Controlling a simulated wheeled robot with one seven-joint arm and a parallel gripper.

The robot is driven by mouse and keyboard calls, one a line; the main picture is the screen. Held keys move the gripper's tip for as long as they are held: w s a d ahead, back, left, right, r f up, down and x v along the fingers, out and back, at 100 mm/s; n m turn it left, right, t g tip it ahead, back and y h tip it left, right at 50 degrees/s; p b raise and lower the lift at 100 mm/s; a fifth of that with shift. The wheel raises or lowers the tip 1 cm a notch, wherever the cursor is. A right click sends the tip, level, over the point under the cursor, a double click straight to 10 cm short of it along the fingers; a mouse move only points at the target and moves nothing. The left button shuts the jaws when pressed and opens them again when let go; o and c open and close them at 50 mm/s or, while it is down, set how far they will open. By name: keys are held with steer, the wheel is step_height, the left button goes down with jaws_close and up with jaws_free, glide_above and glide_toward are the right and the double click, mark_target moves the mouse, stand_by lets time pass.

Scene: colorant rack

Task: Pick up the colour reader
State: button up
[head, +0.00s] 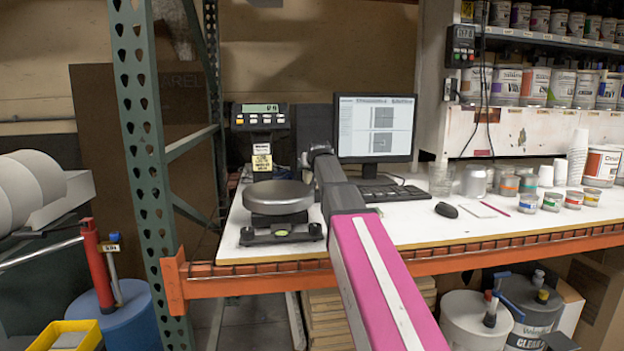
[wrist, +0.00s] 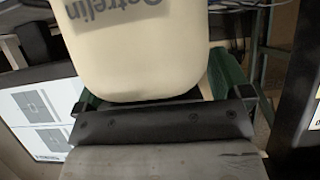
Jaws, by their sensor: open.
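In the wrist view a cream, rounded body with dark lettering (wrist: 140,45) fills the top middle, close to the camera. It appears to be the colour reader, though I cannot be certain. My gripper (wrist: 158,85) is open, with a green finger on each side of this body; whether they touch it I cannot tell. In the head view my gripper (head: 320,152) is over the bench, between the scale and the monitor. I cannot make out the cream body there; my arm may hide it.
The scale (head: 278,198) stands left of my arm with its display (head: 259,112) behind. The monitor (head: 375,127) and keyboard (head: 393,192) are to the right, with a mouse (head: 446,210). Small cans (head: 528,202) stand farther right. A green upright (head: 140,130) rises at the bench's left end.

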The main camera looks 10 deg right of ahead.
steer(key=c, duration=1.4)
steer(key=shift+r, duration=0.15)
